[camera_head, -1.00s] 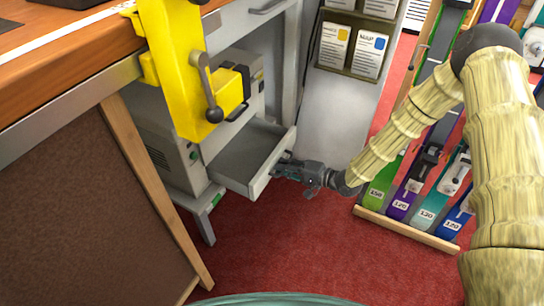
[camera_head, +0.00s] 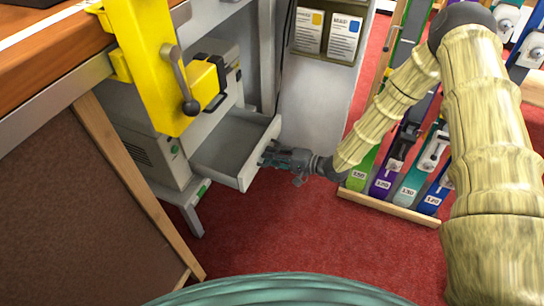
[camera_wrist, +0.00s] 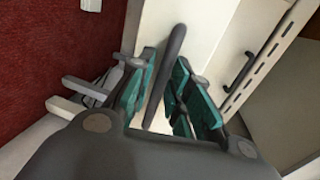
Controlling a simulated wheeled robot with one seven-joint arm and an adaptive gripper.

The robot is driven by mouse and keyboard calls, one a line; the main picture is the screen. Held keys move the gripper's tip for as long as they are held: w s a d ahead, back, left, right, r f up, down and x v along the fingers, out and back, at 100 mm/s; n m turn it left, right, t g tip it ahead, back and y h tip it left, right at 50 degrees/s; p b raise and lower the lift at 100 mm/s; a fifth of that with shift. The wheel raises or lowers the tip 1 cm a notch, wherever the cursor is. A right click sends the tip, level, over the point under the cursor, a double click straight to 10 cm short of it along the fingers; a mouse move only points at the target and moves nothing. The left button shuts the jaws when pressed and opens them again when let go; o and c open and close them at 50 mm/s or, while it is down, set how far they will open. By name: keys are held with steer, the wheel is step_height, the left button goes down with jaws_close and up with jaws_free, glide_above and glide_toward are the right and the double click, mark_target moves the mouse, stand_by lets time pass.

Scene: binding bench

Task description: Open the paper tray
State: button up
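The paper tray (camera_head: 222,171) is a grey open-topped drawer standing well out from the light grey machine (camera_head: 160,150) under the bench. Its inside looks empty. My gripper (camera_head: 270,158) is at the tray's front face, reaching in from the right. In the wrist view, the dark bar handle (camera_wrist: 174,45) passes between the teal-padded fingers of my gripper (camera_wrist: 166,78), which are close on both sides of it. The far ends of the fingers are partly hidden by the handle and the finger links.
A yellow piece with a dark lever (camera_head: 150,75) hangs over the machine from the wooden bench (camera_head: 50,60). A rack of coloured, numbered holders (camera_head: 395,190) stands right of my gripper. Red carpet (camera_head: 290,235) is clear in front of the tray.

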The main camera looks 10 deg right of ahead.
steer(key=v, duration=1.2)
steer(key=shift+f, duration=0.1)
steer(key=s+a+f+n+g+h, duration=0.2)
steer(key=s+f+h, duration=0.5)
steer(key=s+f, duration=0.65)
steer(key=s+d+f+n+g+h, duration=0.2)
steer(key=s+d+g+h, duration=0.1)
steer(key=s, duration=0.8)
steer(key=s+d+f+n+g+h, duration=0.2)
steer(key=s+g+h, duration=0.1)
steer(key=s, duration=0.7)
step_height(320, 180, up, 36)
steer(key=p, duration=3.5)
steer(key=shift+p, duration=0.4)
